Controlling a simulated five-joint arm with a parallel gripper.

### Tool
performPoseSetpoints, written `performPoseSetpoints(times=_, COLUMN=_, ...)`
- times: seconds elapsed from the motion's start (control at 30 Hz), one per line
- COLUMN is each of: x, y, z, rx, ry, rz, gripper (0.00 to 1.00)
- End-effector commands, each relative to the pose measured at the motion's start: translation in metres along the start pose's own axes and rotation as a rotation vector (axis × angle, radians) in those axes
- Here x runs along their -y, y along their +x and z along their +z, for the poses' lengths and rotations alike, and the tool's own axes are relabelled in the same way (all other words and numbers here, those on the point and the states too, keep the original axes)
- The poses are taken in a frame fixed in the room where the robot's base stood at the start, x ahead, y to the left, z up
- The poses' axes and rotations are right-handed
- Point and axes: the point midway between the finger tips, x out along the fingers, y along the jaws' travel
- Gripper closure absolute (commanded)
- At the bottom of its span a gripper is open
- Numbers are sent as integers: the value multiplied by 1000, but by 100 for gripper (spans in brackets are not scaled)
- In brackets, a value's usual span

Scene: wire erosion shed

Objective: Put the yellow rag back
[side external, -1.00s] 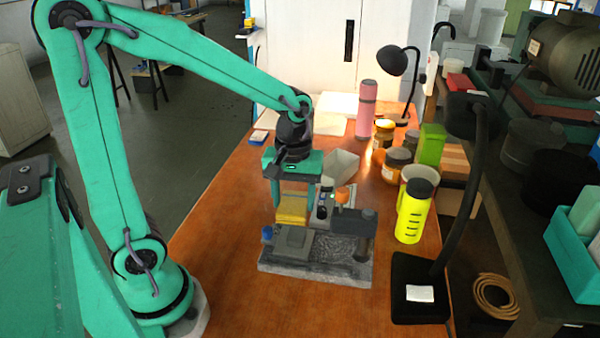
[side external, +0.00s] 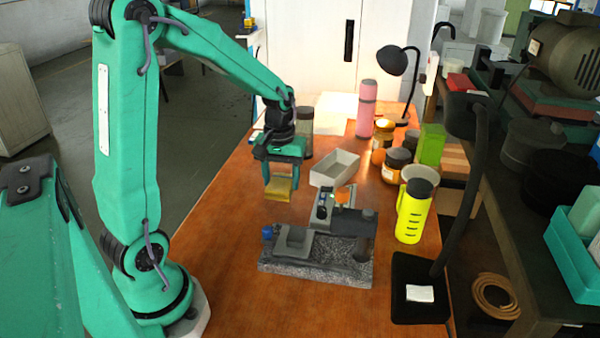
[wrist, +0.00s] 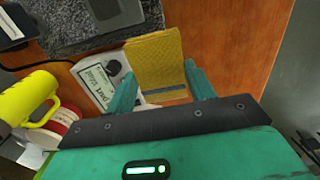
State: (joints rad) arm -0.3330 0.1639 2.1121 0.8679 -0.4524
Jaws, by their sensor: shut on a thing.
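My gripper (side external: 281,176) is shut on the yellow rag (side external: 279,189) and holds it above the orange-brown table, behind and left of the grey fixture (side external: 292,240). The rag hangs below the jaws and looks folded. In the wrist view, the rag (wrist: 155,62) sticks out beyond the fingers of my gripper (wrist: 160,90). An open grey bin (side external: 335,168) stands right of my gripper; I cannot see its floor clearly.
The fixture sits on a speckled stone slab (side external: 316,272). A small device (side external: 323,206) lies between slab and bin. A yellow jug (side external: 412,218), several jars, a pink flask (side external: 366,108) and black lamps line the right side. The table's left part is clear.

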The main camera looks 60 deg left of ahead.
Motion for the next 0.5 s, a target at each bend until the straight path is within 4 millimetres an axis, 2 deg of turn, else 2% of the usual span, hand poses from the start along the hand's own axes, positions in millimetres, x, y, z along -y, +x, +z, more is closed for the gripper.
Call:
performPoseSetpoints(times=0.17, x=10, y=8, z=-8, rx=2, ry=-4, rz=-1, gripper=68)
performPoseSetpoints(times=0.5, x=49, y=39, z=-42, rx=3, ry=-6, rz=0, gripper=68)
